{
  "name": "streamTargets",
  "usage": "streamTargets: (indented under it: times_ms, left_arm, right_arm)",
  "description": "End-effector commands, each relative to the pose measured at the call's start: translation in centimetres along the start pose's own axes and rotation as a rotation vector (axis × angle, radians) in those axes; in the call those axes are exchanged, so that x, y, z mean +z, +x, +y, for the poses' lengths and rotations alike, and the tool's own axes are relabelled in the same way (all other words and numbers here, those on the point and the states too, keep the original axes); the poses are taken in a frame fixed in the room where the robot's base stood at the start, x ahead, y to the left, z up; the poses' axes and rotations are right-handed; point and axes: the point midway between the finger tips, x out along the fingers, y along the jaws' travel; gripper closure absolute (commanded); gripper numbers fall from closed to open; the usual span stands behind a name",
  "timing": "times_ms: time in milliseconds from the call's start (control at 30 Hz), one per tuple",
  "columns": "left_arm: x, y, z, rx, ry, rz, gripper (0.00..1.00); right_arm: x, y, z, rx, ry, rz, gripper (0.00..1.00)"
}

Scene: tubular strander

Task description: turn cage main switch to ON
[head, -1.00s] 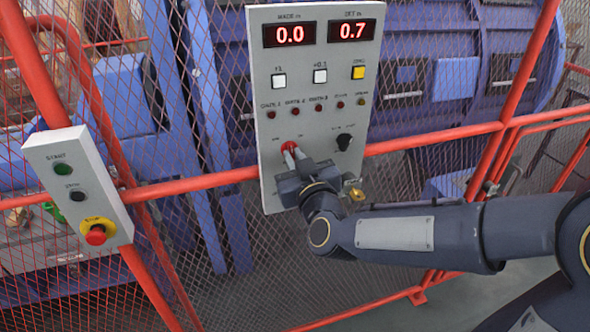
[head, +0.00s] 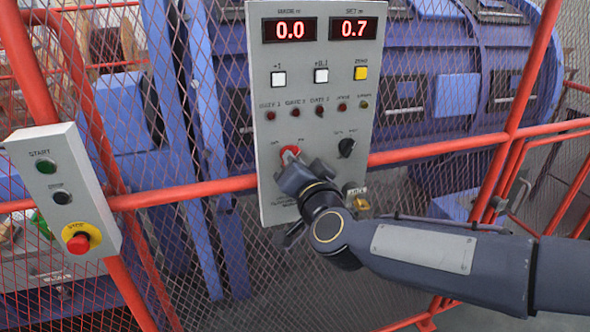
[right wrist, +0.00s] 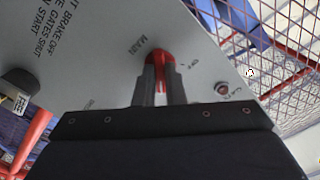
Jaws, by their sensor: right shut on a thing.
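The cage main switch is a red knob (head: 289,150) on the grey control panel (head: 270,190), below the row of indicator lamps. My right gripper (head: 292,159) is shut on it. In the right wrist view the two fingers (right wrist: 159,88) stand on either side of the red knob (right wrist: 158,56), with a label reading MAIN beside it. The fingers cover part of the knob, so its exact pointing is hard to tell. My left gripper is not in view.
A black selector knob (head: 346,148) sits right of the main switch. A brass-coloured part (head: 360,203) is at the panel's lower right. A start-stop box (head: 65,190) with a red emergency button (head: 78,243) is at left. Red rails (head: 430,150) and mesh stand behind.

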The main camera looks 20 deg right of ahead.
Motion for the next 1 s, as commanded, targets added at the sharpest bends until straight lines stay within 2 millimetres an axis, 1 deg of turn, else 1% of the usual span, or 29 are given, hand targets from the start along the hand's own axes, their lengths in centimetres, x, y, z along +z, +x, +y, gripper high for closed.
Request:
streamTargets:
  times_ms: [300,733,767,900,933,1000]
  left_arm:
    - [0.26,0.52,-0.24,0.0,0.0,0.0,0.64]
    - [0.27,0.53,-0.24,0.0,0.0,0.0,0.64]
    - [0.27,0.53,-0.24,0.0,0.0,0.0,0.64]
    - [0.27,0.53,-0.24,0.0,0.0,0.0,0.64]
    - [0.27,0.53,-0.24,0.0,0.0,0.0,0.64]
    - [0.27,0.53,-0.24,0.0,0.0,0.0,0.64]
  right_arm:
    - [0.07,-0.02,0.05,0.001,0.082,-0.001,1.0]
    - [0.05,-0.02,0.03,0.001,0.091,-0.001,1.0]
    - [0.05,-0.02,0.03,0.001,0.091,-0.001,0.89]
    - [0.04,-0.01,0.03,0.001,0.09,-0.001,0.7]
    - [0.03,-0.01,0.02,0.001,0.09,-0.001,0.68]
    - [0.03,-0.01,0.02,0.001,0.089,-0.001,0.68]
